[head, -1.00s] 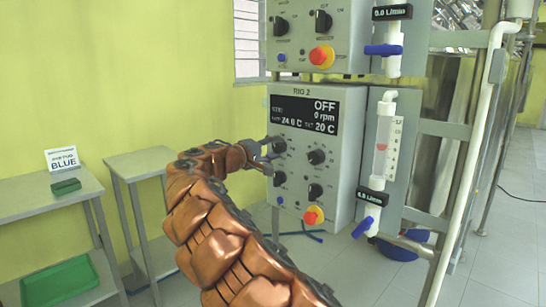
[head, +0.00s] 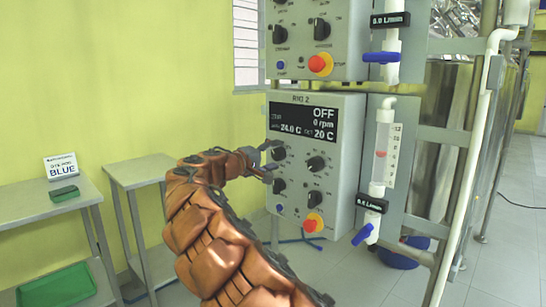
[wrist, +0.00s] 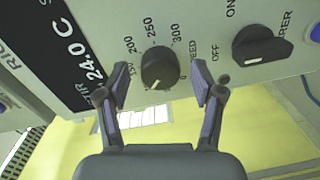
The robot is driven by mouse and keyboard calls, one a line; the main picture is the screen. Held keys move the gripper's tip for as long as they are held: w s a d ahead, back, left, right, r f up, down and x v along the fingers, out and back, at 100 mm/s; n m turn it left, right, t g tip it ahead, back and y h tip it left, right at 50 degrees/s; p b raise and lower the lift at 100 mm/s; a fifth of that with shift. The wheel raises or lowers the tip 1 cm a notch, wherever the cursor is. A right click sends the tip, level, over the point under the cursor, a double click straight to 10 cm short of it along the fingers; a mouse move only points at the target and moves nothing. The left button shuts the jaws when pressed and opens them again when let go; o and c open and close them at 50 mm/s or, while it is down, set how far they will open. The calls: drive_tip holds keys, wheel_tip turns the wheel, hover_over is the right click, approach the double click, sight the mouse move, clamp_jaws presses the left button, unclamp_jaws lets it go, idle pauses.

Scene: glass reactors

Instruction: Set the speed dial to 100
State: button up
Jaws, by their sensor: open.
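The speed dial (wrist: 159,70) is a round black knob on the grey RIG 2 panel (head: 345,150). In the head view it is the upper-left knob (head: 278,153). Its light mark points down and slightly left in the wrist view. The numbers 150 to 300 show around it; the 100 label is not readable. My gripper (wrist: 158,85) is open, with one finger on each side of the dial and gaps to it. In the head view my gripper (head: 266,156) is at the panel's left edge. The display (head: 304,123) reads OFF and 0 rpm.
The stirrer knob (wrist: 262,45) is close to the right finger in the wrist view. A red emergency button (head: 313,222) is low on the panel. A flow tube (head: 382,150) stands to the right. A small table (head: 140,170) is to the left.

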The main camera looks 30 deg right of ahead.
drive_tip(key=shift+a, duration=0.15)
drive_tip(key=v, duration=1.1)
drive_tip(key=shift+a, duration=0.4)
drive_tip(key=shift+s+d+r, duration=0.1)
drive_tip(key=shift+s, duration=0.1)
